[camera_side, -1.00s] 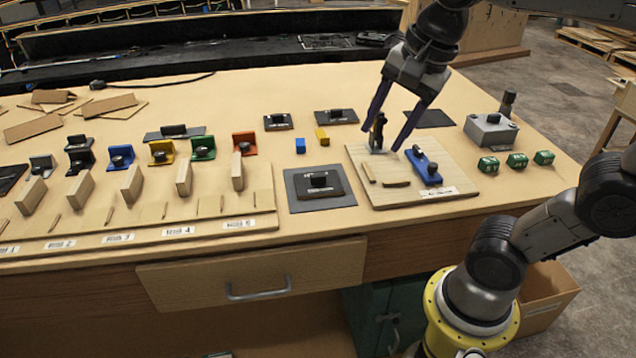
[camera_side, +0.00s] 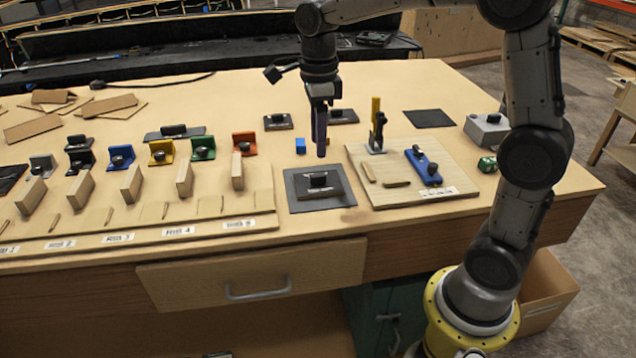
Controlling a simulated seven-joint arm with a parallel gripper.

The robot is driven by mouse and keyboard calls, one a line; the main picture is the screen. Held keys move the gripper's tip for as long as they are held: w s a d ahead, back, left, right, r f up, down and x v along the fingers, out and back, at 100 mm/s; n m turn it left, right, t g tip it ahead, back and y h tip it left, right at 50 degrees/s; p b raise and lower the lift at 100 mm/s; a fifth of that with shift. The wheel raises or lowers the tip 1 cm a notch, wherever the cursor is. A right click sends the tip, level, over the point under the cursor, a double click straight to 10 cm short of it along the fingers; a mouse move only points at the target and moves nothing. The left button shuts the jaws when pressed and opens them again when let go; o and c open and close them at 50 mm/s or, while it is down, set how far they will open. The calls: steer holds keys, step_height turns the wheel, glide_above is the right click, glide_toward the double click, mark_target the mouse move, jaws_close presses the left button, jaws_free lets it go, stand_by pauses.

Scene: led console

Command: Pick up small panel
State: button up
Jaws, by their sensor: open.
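My gripper (camera_side: 320,153) points straight down, just behind a small black panel with a knob (camera_side: 332,186). The fingers are seen nearly edge-on and overlap; they look empty. The panel lies flat on a larger dark mat (camera_side: 297,204) near the table's front edge. The fingertips appear above and apart from it, though the exact height is hard to tell. Two other small black panels with knobs lie farther back, one at the left (camera_side: 278,124) and one partly hidden behind my gripper (camera_side: 346,116). I cannot tell which one the task names.
A wooden board (camera_side: 440,195) at right carries a clamp with a yellow handle (camera_side: 376,105) and a blue bracket (camera_side: 424,168). Coloured brackets and upright wood pieces (camera_side: 131,184) fill the left side. A grey box (camera_side: 478,132) stands at right.

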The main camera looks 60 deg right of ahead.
mark_target(318, 175)
steer(key=shift+w+d+f, duration=0.15)
steer(key=shift+f, duration=2)
steer(key=shift+w+d+f, duration=0.1)
steer(key=shift+f, duration=2.05)
jaws_close()
